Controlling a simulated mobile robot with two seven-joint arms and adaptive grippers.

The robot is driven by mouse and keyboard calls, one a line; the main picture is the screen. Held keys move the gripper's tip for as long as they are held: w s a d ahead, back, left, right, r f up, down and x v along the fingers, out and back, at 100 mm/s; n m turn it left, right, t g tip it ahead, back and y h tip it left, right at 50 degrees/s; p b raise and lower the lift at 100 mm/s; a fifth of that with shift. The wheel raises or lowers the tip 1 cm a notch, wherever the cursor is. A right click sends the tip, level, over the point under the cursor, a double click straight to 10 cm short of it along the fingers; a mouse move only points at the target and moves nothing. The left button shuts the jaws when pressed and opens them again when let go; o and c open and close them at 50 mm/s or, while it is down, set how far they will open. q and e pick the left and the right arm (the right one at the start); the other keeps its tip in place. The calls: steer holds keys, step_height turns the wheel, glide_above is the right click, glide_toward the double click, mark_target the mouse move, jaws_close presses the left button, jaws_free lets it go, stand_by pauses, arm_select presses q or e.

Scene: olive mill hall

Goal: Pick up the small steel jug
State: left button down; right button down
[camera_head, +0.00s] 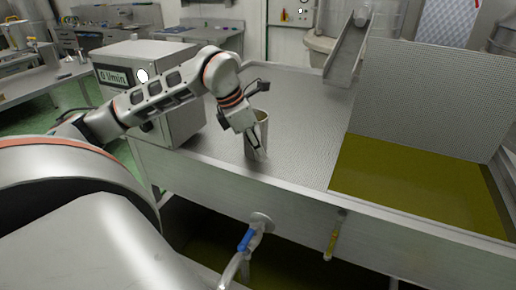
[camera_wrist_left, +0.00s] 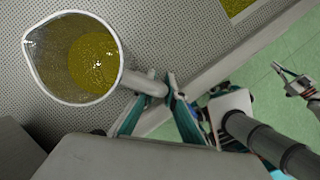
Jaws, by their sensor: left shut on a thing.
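The small steel jug (camera_head: 263,128) stands upright on the perforated steel top; I cannot tell whether its base touches it. In the left wrist view the jug (camera_wrist_left: 72,57) shows from above, with a pouring lip and greenish-yellow oil inside. Its handle (camera_wrist_left: 146,84) points toward my left gripper. My left gripper (camera_head: 251,146) is at the jug's near left side. Its fingers (camera_wrist_left: 158,98) are shut on the handle. My right gripper (camera_wrist_left: 287,80) shows at the far right of the left wrist view, empty, fingers apart, away from the jug.
A steel box with a display (camera_head: 113,77) stands left of the jug. A basin of green oil (camera_head: 415,185) lies right, below a steel chute (camera_head: 349,52) and an upright perforated panel (camera_head: 430,95). A blue-handled tap (camera_head: 246,239) sticks out in front. The top behind the jug is clear.

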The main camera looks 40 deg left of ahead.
arm_select(q)
steer(key=shift+r, duration=0.2)
step_height(320, 180, up, 19)
steer(key=shift+r, duration=0.2)
stand_by(1.5)
steer(key=shift+r, duration=0.1)
steer(key=shift+w, duration=0.1)
stand_by(0.7)
